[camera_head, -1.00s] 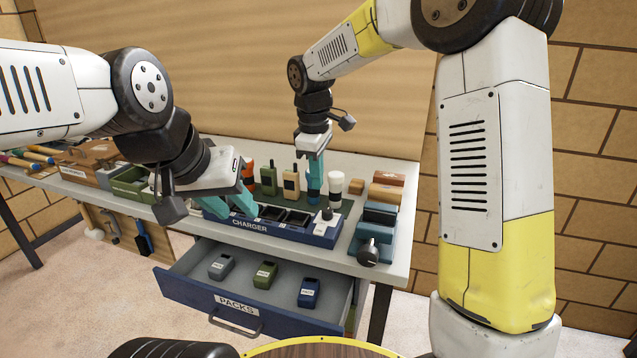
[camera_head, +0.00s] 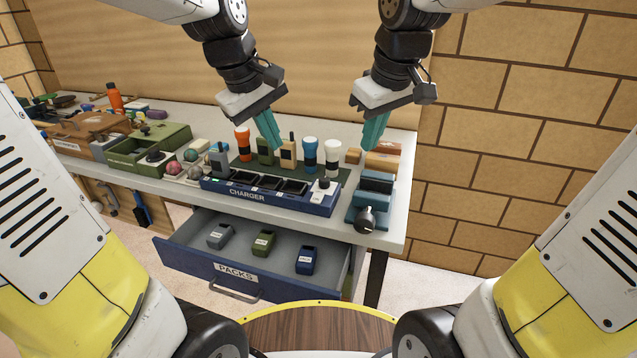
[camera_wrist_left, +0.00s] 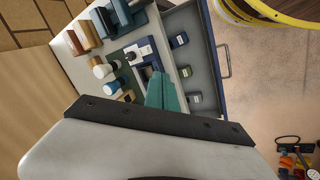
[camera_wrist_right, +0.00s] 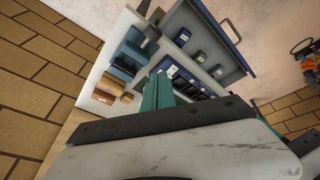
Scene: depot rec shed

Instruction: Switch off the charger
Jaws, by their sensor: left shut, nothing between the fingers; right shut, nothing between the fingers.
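The blue charger (camera_head: 268,202) stands at the table's front edge, labelled CHARGER. A white switch plate with a dark knob (camera_head: 323,184) is at its right end; I cannot tell the switch's position. The plate shows in the left wrist view (camera_wrist_left: 140,50) and, small, in the right wrist view (camera_wrist_right: 172,71). A grey handset (camera_head: 218,160) stands in the leftmost slot, beside a small green light. The other slots look empty. My left gripper (camera_head: 276,147) is shut and empty, above and behind the charger's middle. My right gripper (camera_head: 367,147) is shut and empty, above the table's right part.
Behind the charger stand an orange torch (camera_head: 243,143), two radios (camera_head: 287,153), a blue torch (camera_head: 310,154) and a white torch (camera_head: 332,157). A blue-grey device with a black knob (camera_head: 372,202) sits right. The PACKS drawer (camera_head: 207,268) is open below, holding three packs.

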